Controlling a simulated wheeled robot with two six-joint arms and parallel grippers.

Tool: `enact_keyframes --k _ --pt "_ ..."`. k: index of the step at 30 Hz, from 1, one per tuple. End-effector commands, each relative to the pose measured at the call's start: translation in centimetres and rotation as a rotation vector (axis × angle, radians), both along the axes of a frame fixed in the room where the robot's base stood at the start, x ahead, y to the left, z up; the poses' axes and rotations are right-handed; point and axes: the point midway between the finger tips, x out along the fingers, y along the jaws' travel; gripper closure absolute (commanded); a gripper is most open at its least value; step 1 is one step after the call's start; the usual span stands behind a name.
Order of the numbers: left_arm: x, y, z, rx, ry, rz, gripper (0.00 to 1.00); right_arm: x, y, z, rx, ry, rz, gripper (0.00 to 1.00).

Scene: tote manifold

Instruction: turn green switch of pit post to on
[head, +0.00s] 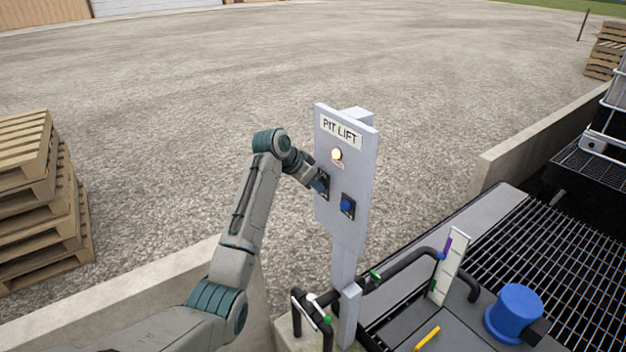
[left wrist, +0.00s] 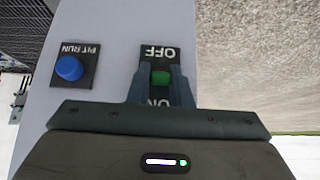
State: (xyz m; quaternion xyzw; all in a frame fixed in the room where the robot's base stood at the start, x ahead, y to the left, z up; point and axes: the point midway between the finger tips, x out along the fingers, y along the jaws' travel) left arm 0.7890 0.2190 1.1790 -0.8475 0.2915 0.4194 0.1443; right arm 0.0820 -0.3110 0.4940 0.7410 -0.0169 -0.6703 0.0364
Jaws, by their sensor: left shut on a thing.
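The pit post (head: 346,245) stands upright in the head view, with a grey panel labelled PIT LIFT. The green switch (left wrist: 161,78) shows in the left wrist view on a black plate marked OFF and ON, upside down in the picture. My left gripper (head: 318,183) is at the panel's left side in the head view and hides most of the switch there. In the left wrist view the left gripper (left wrist: 161,82) has its fingers on both sides of the green switch, shut on it. My right gripper is not in view.
A blue PIT RUN button (head: 347,205) sits right of the switch; it also shows in the left wrist view (left wrist: 69,68). A lit lamp (head: 337,154) is above. Pallets (head: 40,200) stand left. Black pipes, a grating (head: 560,260) and a blue cylinder (head: 513,312) lie right.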

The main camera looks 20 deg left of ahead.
Motion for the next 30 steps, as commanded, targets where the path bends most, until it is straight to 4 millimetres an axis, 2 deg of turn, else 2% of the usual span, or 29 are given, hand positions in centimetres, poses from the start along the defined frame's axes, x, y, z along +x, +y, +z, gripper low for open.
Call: enact_keyframes --k 11,12,15,25,30 --pt "0.0 0.0 0.0 0.004 0.003 0.001 1.00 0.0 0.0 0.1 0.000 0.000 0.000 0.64" --pt "0.0 0.0 0.0 0.003 0.003 0.001 0.78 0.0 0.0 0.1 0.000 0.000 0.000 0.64" --pt "0.0 0.0 0.0 0.003 0.003 0.001 0.60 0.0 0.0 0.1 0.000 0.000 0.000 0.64" --pt "-0.1 0.1 0.2 0.003 0.002 0.000 0.60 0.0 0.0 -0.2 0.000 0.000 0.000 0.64" --pt "-1.1 1.0 1.8 0.003 -0.003 0.001 0.60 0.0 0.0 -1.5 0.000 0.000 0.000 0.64"
